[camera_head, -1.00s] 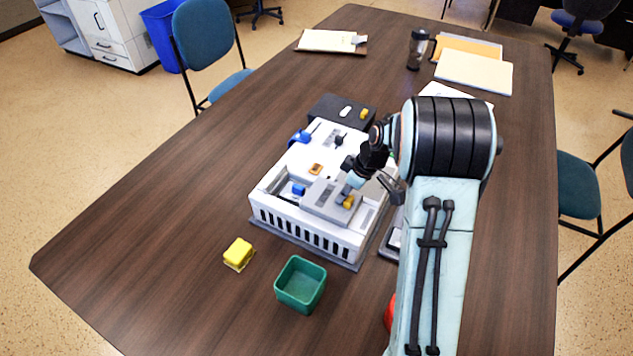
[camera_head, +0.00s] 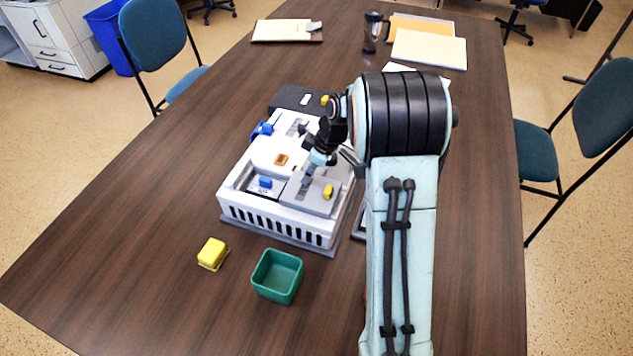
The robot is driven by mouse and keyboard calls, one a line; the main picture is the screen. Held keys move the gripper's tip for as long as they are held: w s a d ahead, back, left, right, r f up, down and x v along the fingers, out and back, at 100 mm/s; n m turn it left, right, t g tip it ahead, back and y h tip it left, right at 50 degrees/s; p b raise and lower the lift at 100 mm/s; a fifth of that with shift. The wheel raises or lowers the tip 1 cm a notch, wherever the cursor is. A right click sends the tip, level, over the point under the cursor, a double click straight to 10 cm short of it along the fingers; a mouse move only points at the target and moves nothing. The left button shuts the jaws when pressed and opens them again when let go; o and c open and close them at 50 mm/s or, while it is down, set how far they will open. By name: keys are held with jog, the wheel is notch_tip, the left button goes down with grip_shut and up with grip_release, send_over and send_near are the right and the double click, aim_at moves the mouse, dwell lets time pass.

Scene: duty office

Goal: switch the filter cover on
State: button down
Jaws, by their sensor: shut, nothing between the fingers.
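A white machine (camera_head: 238,212) with a slotted front stands on the table. Its top carries a raised grey panel (camera_head: 312,202) with a yellow knob (camera_head: 328,191), a blue switch (camera_head: 265,182), an orange button (camera_head: 281,159) and a blue lever (camera_head: 262,130) at the back left. No label is readable, so I cannot tell which part is the filter cover. My gripper (camera_head: 309,172) is shut and empty, over the grey panel's back part, just behind and left of the yellow knob. I cannot tell whether it touches the panel.
A green open box (camera_head: 277,290) and a yellow block (camera_head: 213,253) stand in front of the machine. A dark box (camera_head: 290,99) with small switches adjoins its back. The left tabletop is clear.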

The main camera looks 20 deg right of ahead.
aim_at(319, 194)
jog(key=v, duration=0.7)
jog(key=shift+r, duration=0.35)
jog(key=shift+s, duration=0.1)
jog(key=s+a+r+n+t, duration=0.2)
jog(key=s+a+r, duration=0.5)
jog(key=a+r, duration=0.4)
jog(key=s+f+m+g+h, duration=0.1)
jog(key=s+f+m, duration=0.3)
jog(key=s, duration=0.6)
jog(key=s+a+f+m+g, duration=0.1)
jog(key=s+f+m+g, duration=0.2)
jog(key=s, duration=0.7)
notch_tip(319, 194, down, 2)
jog(key=m, duration=0.2)
jog(key=shift+a+m+g+h, duration=0.25)
jog(key=shift+m+g+h, duration=0.15)
jog(key=shift+f, duration=0.1)
